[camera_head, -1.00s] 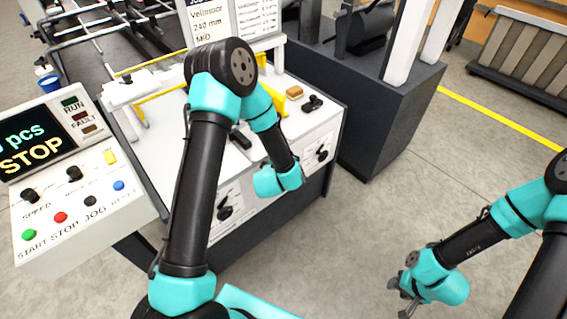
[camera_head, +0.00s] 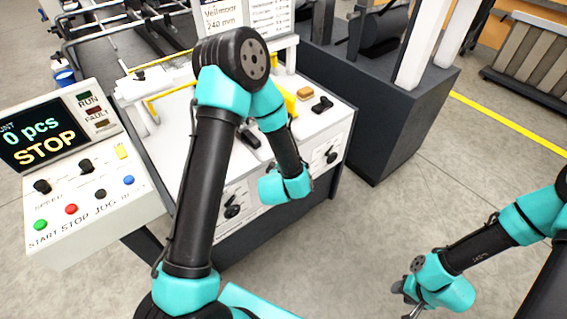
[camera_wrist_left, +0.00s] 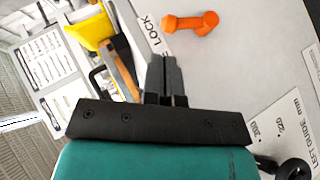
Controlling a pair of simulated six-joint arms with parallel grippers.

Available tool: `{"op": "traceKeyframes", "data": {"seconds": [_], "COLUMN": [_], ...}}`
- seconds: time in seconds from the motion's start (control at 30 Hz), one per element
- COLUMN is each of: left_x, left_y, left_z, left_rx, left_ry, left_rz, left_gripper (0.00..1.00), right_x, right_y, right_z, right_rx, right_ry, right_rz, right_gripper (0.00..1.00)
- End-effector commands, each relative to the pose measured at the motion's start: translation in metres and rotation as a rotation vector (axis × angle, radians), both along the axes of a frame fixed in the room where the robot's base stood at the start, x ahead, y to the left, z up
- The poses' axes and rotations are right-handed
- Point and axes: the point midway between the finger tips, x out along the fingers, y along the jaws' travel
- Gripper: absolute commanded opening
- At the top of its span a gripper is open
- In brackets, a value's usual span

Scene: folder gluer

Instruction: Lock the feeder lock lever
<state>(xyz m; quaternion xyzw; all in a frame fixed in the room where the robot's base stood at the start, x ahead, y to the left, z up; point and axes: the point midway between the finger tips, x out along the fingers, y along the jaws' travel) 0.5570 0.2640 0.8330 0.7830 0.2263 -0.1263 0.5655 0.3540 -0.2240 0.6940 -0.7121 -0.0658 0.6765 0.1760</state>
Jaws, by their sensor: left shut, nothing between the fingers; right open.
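In the left wrist view, an orange lever-like handle (camera_wrist_left: 190,22) lies on the pale machine top, beside a white plate marked LOCK (camera_wrist_left: 153,30). My left gripper (camera_wrist_left: 164,62) is shut and empty, its fingertips pointing toward the LOCK plate, a little short of the orange handle in the picture. I cannot tell its height above the surface. In the head view the left fingers are hidden behind my own wrist, and I cannot make out the orange handle there. My right gripper (camera_head: 408,298) is open and empty over the floor at the lower right.
A control box (camera_head: 85,185) reading STOP stands at the left. The machine's front panel (camera_head: 270,208) has black knobs; one (camera_wrist_left: 292,170) sits by the LEFT GUIDE label. A yellow part (camera_wrist_left: 90,30) is near the left fingers. A dark cabinet (camera_head: 385,125) stands right of the machine.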

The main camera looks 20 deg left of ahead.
Motion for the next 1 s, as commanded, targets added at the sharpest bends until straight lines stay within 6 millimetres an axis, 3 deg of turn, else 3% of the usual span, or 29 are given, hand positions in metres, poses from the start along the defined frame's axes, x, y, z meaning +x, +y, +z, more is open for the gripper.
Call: {"op": "traceKeyframes", "data": {"seconds": [0.33, 1.0], "left_x": [-0.037, -0.042], "left_y": [-0.02, -0.021], "left_z": [0.025, 0.021], "left_rx": [0.0, 0.01], "left_ry": [0.0, 0.026], "left_rz": [-0.017, -0.037], "left_gripper": [0.0, 0.0], "right_x": [0.0, 0.0], "right_y": [0.0, 0.0], "right_z": [0.0, 0.0], "right_rx": [0.0, 0.0], "right_ry": [0.0, 0.0], "right_rz": [0.0, 0.0], "right_gripper": [0.43, 0.43]}}
